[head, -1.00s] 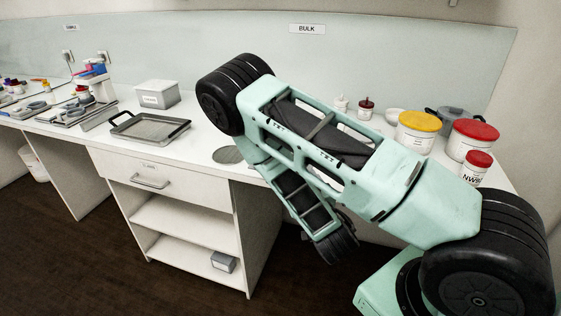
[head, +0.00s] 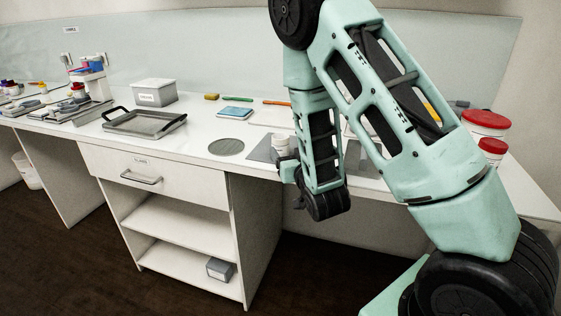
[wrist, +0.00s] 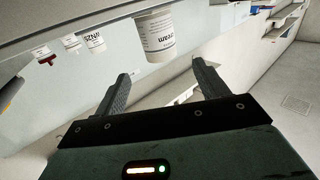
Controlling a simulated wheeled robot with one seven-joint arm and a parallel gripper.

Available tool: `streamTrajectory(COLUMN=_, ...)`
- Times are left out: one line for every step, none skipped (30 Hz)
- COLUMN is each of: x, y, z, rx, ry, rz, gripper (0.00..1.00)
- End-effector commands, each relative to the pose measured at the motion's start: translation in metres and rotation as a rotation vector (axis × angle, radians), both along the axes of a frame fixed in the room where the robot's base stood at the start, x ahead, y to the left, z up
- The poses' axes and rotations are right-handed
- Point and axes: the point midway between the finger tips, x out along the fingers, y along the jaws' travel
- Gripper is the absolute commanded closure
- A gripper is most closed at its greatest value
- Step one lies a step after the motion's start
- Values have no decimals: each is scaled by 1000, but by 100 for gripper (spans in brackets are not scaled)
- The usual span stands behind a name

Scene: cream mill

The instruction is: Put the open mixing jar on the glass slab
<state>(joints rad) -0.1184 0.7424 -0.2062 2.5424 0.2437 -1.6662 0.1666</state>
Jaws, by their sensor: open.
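A white jar with a printed label (wrist: 157,35) stands on the counter in the wrist view, which shows the scene upside down. It looks like the mixing jar; I cannot see into its mouth. My gripper (wrist: 162,85) is open and empty, its fingers pointing toward the jar with a gap before it. In the head view a white jar (head: 281,143) shows just left of my forearm, partly hidden by it. A flat grey plate (head: 260,152) lies beside it, and a pale slab (head: 270,117) lies behind. I cannot tell for sure which is the glass slab.
A grey round disc (head: 226,147), a black-handled tray (head: 145,123) and a lidded grey box (head: 154,91) stand to the left. A blue pad (head: 236,112) lies behind. Red-lidded tubs (head: 486,122) stand at the right. Smaller labelled jars (wrist: 94,40) show in the wrist view.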

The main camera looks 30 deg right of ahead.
Motion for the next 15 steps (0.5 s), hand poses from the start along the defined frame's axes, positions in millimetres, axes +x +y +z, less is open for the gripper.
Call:
streamTrajectory(x=9, y=-3, z=2, rx=0, ry=-3, rz=-1, gripper=27)
streamTrajectory(x=15, y=-5, z=3, rx=-1, ry=-3, rz=-1, gripper=27)
streamTrajectory(x=22, y=-7, z=3, rx=0, ry=-1, rz=-1, gripper=27)
streamTrajectory(x=27, y=-8, z=3, rx=-1, ry=-2, rz=0, gripper=27)
streamTrajectory(x=32, y=-9, z=3, rx=-1, ry=-2, rz=0, gripper=27)
streamTrajectory(x=36, y=-10, z=2, rx=0, ry=0, rz=0, gripper=27)
streamTrajectory(x=40, y=-11, z=2, rx=0, ry=0, rz=1, gripper=27)
streamTrajectory(x=42, y=-12, z=1, rx=0, ry=0, rz=1, gripper=27)
streamTrajectory(x=44, y=-12, z=1, rx=0, ry=0, rz=0, gripper=27)
streamTrajectory(x=46, y=-13, z=1, rx=0, ry=0, rz=0, gripper=27)
streamTrajectory(x=47, y=-13, z=1, rx=0, ry=0, rz=0, gripper=27)
streamTrajectory(x=49, y=-14, z=1, rx=0, ry=1, rz=0, gripper=27)
streamTrajectory(x=51, y=-14, z=1, rx=0, ry=1, rz=0, gripper=27)
streamTrajectory(x=54, y=-15, z=1, rx=0, ry=0, rz=0, gripper=27)
streamTrajectory(x=59, y=-16, z=0, rx=-1, ry=0, rz=0, gripper=27)
